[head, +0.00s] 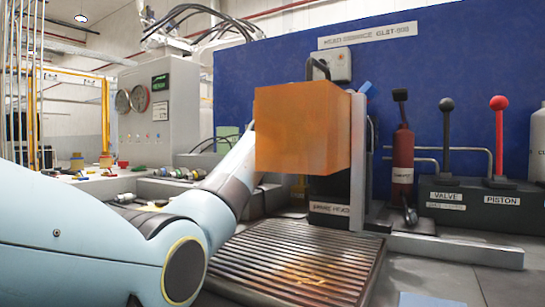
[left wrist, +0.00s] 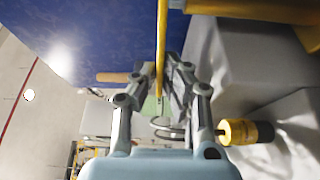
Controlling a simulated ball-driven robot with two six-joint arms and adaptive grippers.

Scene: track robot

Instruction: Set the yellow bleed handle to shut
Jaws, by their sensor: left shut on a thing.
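The yellow bleed handle (left wrist: 161,45) shows in the left wrist view as a thin yellow bar seen nearly edge-on, running from the top edge down between my fingers. My left gripper (left wrist: 161,85) is shut on it, with one finger on each side. In the head view my left arm reaches in from the left, and its gripper is hidden behind a large orange box-shaped cover (head: 295,128). The handle is also not clearly visible there. I cannot tell from these views how far it is turned. My right gripper is in neither view.
A ribbed metal plate (head: 290,262) lies below the orange cover. To the right stand a red cylinder (head: 402,160), a black-knobbed valve lever (head: 446,140) and a red-knobbed piston lever (head: 499,135). A yellow-and-black cylinder (left wrist: 247,132) sits right of my fingers in the left wrist view.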

